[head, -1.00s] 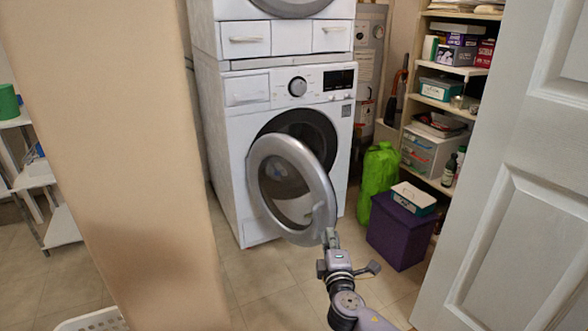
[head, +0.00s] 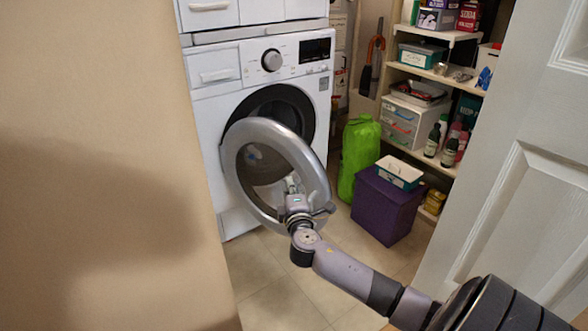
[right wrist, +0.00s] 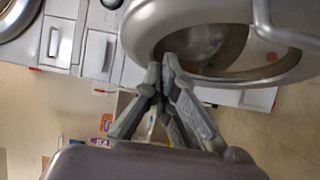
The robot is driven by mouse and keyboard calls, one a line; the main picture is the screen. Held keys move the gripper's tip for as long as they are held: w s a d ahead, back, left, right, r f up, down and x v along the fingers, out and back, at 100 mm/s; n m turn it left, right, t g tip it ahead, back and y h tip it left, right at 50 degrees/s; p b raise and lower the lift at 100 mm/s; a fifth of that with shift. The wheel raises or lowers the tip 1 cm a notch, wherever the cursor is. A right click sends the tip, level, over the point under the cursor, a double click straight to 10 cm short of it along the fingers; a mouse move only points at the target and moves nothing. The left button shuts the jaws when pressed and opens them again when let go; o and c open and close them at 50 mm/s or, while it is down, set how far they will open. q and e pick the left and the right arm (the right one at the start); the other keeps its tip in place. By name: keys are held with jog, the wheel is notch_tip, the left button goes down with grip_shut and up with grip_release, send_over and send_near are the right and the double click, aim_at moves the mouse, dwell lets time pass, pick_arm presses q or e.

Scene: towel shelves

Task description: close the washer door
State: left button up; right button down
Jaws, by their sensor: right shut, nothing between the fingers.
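The white washer (head: 278,62) stands at the middle of the head view, with a dark round opening. Its round door (head: 246,133), a grey ring around clear glass, stands ajar in front of the opening. My right gripper (head: 293,184) is shut and empty at the door's lower right, in front of its glass and ring. In the right wrist view the fingertips (right wrist: 168,62) overlap the edge of the door (right wrist: 150,25); I cannot tell whether they touch it. My left gripper is not in view.
A purple box (head: 386,208) with a small case on top and a green bag (head: 358,155) stand right of the washer. Shelves (head: 430,167) are behind them. A beige wall (head: 100,180) fills the left, and a white panelled door (head: 505,170) the right.

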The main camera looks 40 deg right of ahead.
aim_at(293, 159)
jog(key=shift+w+d+b, duration=0.2)
jog(key=shift+w+d, duration=0.7)
jog(key=shift+d, duration=0.2)
jog(key=shift+w+d+b, duration=0.25)
jog(key=shift+w+d, duration=0.6)
jog(key=shift+d, duration=0.3)
jog(key=shift+w+d+b, duration=0.2)
jog(key=shift+w+d, duration=0.7)
jog(key=shift+d, duration=0.2)
jog(key=shift+d, duration=0.1)
